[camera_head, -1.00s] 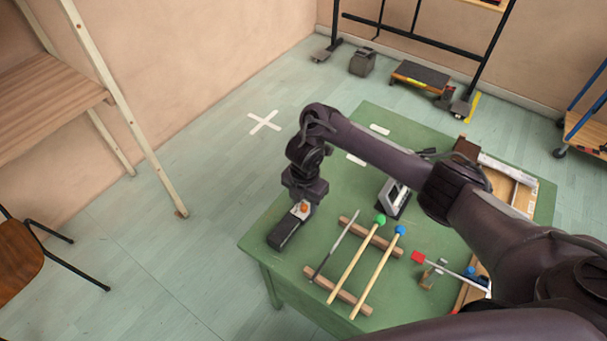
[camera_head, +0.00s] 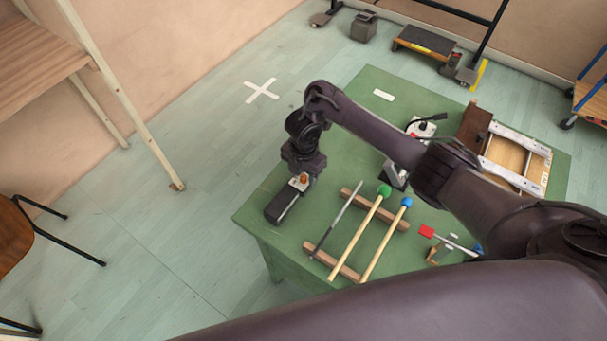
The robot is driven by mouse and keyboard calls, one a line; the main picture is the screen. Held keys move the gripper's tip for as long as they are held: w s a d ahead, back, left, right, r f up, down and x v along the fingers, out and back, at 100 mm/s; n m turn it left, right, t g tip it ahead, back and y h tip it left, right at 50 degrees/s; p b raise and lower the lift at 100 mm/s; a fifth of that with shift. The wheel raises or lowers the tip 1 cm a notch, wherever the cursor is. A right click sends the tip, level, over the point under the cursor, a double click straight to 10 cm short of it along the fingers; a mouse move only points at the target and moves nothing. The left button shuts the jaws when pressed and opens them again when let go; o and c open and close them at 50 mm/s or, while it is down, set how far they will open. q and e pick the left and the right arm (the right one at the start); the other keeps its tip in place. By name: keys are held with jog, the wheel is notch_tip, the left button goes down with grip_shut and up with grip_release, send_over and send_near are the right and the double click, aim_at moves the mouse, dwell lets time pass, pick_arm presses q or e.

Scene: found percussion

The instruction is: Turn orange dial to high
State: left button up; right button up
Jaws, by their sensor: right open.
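The orange dial (camera_head: 303,178) sits on top of a small black box with a light top strip (camera_head: 284,203), near the left corner of the green table (camera_head: 255,220). My right gripper (camera_head: 301,174) points down right over the dial. It is open, with its fingers close about the dial. I cannot tell whether they touch it, and the dial's setting is too small to read. My left gripper is not in view.
Mallets with green (camera_head: 384,191) and blue heads rest across wooden bars right of the box.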

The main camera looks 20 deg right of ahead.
jog(key=shift+c, duration=1.4)
grip_shut()
jog(key=shift+r+m+p, duration=0.25)
jog(key=shift+m+p, duration=1.35)
jog(key=shift+p, duration=0.1)
jog(key=m+p, duration=0.4)
jog(key=m, duration=0.1)
jog(key=shift+a, duration=0.1)
jog(key=m+p, duration=0.3)
jog(key=m, duration=0.2)
jog(key=shift+m, duration=0.4)
pick_arm(q)
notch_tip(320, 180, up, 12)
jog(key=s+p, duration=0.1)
jog(key=p, duration=0.1)
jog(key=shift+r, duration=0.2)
pick_arm(e)
jog(key=shift+w+f+m, duration=0.1)
jog(key=shift+m, duration=1.8)
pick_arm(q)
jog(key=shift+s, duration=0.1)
pick_arm(e)
jog(key=shift+o, duration=1.4)
grip_release()
jog(key=shift+f, duration=0.1)
